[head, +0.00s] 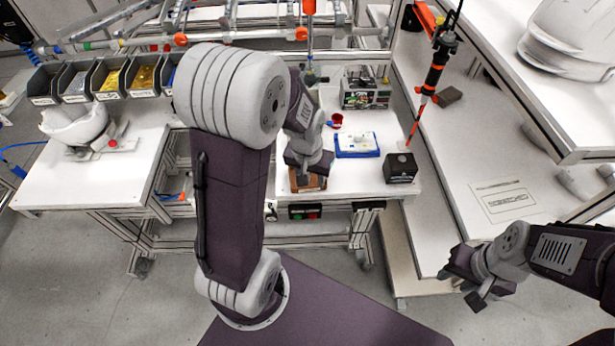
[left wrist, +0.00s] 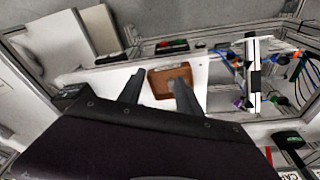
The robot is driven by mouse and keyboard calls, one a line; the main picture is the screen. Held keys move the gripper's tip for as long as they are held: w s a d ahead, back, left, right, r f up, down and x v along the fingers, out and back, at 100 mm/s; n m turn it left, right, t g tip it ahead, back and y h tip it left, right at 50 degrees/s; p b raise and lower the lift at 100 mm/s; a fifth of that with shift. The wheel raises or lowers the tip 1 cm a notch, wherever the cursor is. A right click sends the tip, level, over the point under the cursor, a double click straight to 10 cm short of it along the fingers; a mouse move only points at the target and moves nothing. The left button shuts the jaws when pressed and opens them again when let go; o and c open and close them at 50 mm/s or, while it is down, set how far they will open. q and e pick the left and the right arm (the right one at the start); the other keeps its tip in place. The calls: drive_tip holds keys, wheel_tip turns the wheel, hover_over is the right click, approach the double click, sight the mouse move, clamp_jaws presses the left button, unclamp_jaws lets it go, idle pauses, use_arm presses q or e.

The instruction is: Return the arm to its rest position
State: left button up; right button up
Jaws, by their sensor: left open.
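My left arm (head: 232,200) rises through the middle of the head view and bends toward the table. My left gripper (head: 308,168) hangs over the white table's front edge, partly hidden by its own wrist. In the left wrist view its two dark fingers (left wrist: 158,92) stand apart with nothing held. A brown block (left wrist: 170,81) shows beyond and between the fingertips; in the head view the brown block (head: 308,183) is partly covered by the gripper. My right gripper (head: 470,278) is at the lower right, over the floor near the right bench; its jaw gap is unclear.
A blue-edged tray (head: 356,146), a black box (head: 400,168) and a small red cup (head: 337,121) are on the table (head: 345,186). A red and black screwdriver (head: 432,80) hangs above the right side. A white helmet shell (head: 75,125) stands at left, below several bins.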

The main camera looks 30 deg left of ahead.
use_arm(q)
drive_tip(key=s+d+m+g, duration=0.1)
drive_tip(key=s+d, duration=0.4)
drive_tip(key=s, duration=0.6)
wheel_tip(320, 180, down, 7)
drive_tip(key=w+b, duration=0.1)
drive_tip(key=b, duration=0.7)
drive_tip(key=shift+w+f, duration=0.15)
drive_tip(key=shift+f, duration=0.05)
use_arm(e)
wheel_tip(320, 180, down, 8)
drive_tip(key=shift+s+d, duration=0.15)
drive_tip(key=shift+s, duration=0.05)
use_arm(q)
drive_tip(key=shift+c, duration=0.3)
